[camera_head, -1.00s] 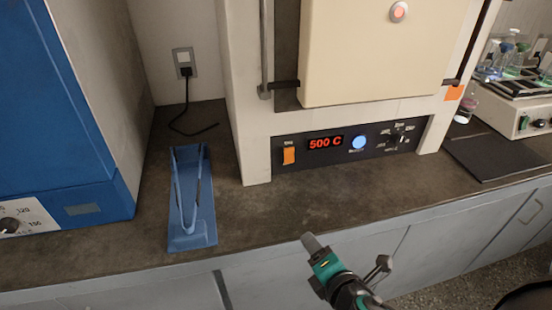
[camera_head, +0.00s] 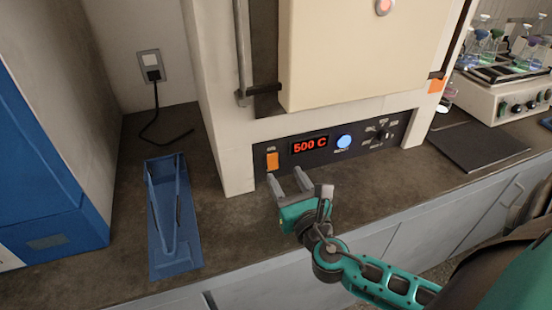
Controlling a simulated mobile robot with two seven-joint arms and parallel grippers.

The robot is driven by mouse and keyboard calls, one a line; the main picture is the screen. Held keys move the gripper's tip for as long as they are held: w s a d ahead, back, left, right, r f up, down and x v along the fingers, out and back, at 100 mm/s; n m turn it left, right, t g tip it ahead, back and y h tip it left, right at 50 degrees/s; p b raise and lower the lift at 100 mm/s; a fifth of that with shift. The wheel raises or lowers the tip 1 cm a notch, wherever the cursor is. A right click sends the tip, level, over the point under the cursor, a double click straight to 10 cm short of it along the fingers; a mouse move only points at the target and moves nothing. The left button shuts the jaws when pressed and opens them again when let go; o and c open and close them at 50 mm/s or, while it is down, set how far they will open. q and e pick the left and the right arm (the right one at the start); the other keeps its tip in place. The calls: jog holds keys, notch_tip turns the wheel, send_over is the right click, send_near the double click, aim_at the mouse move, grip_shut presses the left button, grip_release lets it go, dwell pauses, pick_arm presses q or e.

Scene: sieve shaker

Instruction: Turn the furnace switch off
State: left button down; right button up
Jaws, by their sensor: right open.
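The furnace (camera_head: 225,150) is a cream box with a dark control panel (camera_head: 312,158) along its lower front. The orange furnace switch (camera_head: 272,161) is at the panel's left end, beside a red display reading 500 C (camera_head: 310,145). I cannot tell the switch's rocker position. My right gripper (camera_head: 289,181) is open and empty, its two grey fingers pointing at the panel just below and right of the switch. It appears apart from the switch. My left gripper is not in view.
A blue metal stand (camera_head: 160,250) lies on the counter at left, beside a blue cabinet (camera_head: 50,230). A round blue-lit button (camera_head: 343,142) and a dark knob (camera_head: 377,135) are on the panel. A dark mat (camera_head: 470,150) and a device with flasks (camera_head: 515,100) are at right.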

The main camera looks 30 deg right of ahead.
aim_at(273, 156)
jog(key=x, duration=0.6)
jog(key=shift+w, duration=0.4)
jog(key=shift+c, duration=0.2)
